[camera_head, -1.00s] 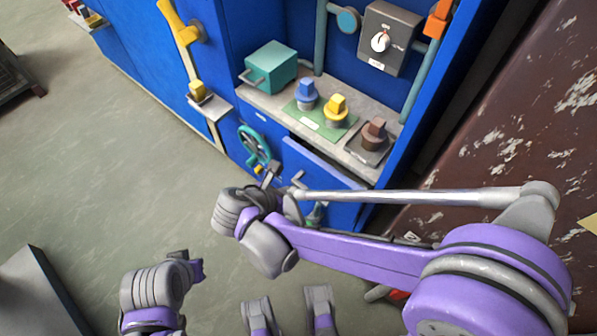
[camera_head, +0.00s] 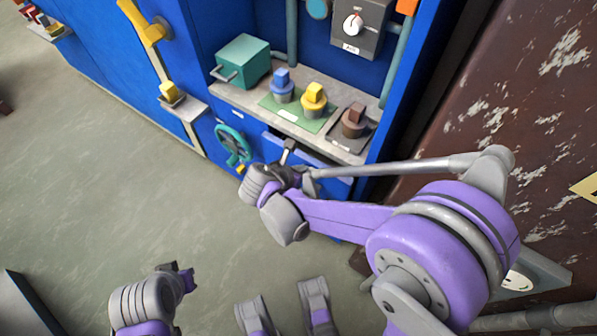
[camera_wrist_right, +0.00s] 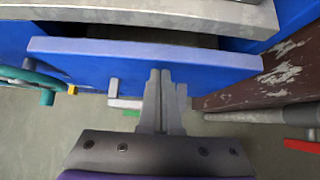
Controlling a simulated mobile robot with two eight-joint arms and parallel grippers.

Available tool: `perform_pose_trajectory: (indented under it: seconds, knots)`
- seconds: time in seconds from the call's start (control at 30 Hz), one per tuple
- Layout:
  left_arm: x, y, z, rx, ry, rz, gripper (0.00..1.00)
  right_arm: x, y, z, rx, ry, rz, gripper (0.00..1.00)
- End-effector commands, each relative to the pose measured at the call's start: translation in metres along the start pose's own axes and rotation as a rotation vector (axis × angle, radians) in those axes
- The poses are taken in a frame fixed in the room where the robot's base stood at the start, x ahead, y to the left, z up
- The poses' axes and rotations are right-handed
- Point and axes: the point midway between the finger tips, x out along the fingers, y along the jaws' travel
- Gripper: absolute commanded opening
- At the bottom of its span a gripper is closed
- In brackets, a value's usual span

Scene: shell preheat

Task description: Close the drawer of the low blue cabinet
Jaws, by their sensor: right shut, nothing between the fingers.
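The low blue cabinet (camera_head: 208,133) stands under a grey counter. Its drawer (camera_head: 340,172) is partly open; in the right wrist view the drawer front (camera_wrist_right: 75,58) stands out from the counter, with a dark gap behind its top edge. A pale handle (camera_wrist_right: 122,102) sits on the front, left of my fingers. My right gripper (camera_head: 288,152) is shut and empty. In the right wrist view its fingertips (camera_wrist_right: 160,76) are at the drawer front; I cannot tell whether they touch. My left gripper (camera_head: 181,272) is low at the left, away from the cabinet, its jaws unclear.
The counter (camera_head: 232,98) carries a teal box (camera_head: 243,60) and blue, yellow and brown knobbed pieces. A teal handwheel (camera_head: 233,143) is left of the drawer. A rusty brown panel (camera_head: 480,110) stands close on the right. The floor at left is clear.

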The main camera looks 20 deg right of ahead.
Motion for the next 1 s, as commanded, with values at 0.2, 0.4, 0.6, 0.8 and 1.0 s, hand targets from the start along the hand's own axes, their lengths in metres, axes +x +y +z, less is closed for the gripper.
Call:
perform_pose_trajectory:
  seconds: [0.2, 0.4, 0.6, 0.8, 1.0]
  knots:
    - [0.0, 0.0, 0.0, 0.0, 0.0, 0.0, 0.0, 0.001, 0.0, 0.001, 0.0, 0.0, 0.0, 0.0]
    - [0.003, 0.0, 0.001, 0.0, -0.001, 0.0, 0.0, 0.023, 0.0, 0.022, 0.004, 0.0, -0.004, 0.0]
    - [0.004, 0.0, 0.001, 0.0, -0.001, 0.0, 0.0, 0.036, 0.0, 0.036, 0.001, -0.001, -0.001, 0.0]
    - [0.003, 0.0, 0.001, 0.0, -0.001, 0.0, 0.0, 0.036, 0.0, 0.037, -0.001, -0.005, -0.001, 0.0]
    - [0.003, 0.0, 0.001, 0.0, -0.001, 0.0, 0.0, 0.036, 0.0, 0.038, 0.0, -0.006, -0.002, 0.0]
